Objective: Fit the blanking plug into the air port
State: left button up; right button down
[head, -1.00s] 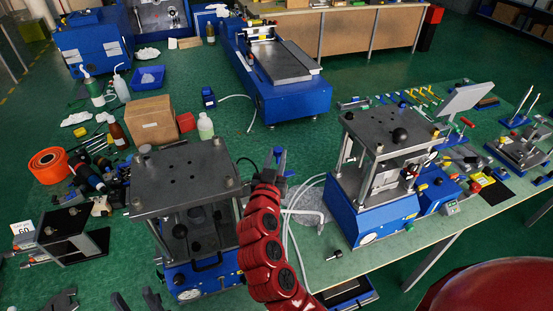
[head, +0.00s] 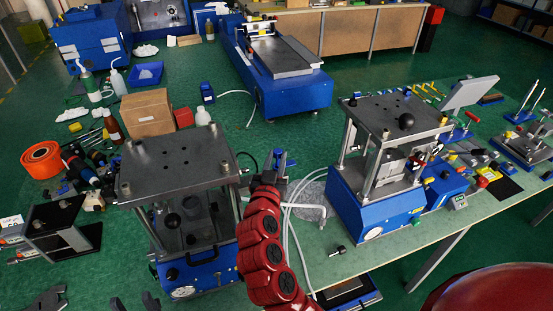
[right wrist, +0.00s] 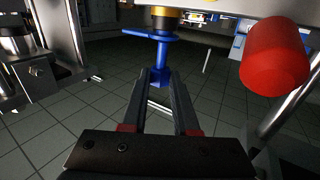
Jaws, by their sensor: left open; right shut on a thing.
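My right gripper (head: 279,166) is between the two presses, beside the near press's right edge. It is shut on a small blue piece (head: 281,155), which I take to be the blanking plug. In the right wrist view the fingers (right wrist: 166,82) grip the lower stem of this blue T-shaped piece (right wrist: 161,53). Its upper end meets or sits just under a brass-coloured ring (right wrist: 165,20), possibly the air port; I cannot tell whether they are joined. My left gripper (head: 92,302) is open at the bottom left edge, partly cut off, and seems empty.
The near press (head: 175,165) stands close left of my right gripper, the other press (head: 368,198) to its right. Pale hoses (head: 291,222) run between them. A red knob (right wrist: 275,65) hangs right in the wrist view. A small black-handled part (head: 338,250) lies near the table edge.

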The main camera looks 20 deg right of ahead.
dwell(0.3)
jog(key=shift+b, duration=0.55)
dwell(0.4)
jog(key=shift+b, duration=0.5)
dwell(0.4)
jog(key=shift+b, duration=0.5)
jog(key=shift+f+b, duration=1.5)
jog(key=shift+b, duration=0.5)
jog(key=shift+r, duration=0.15)
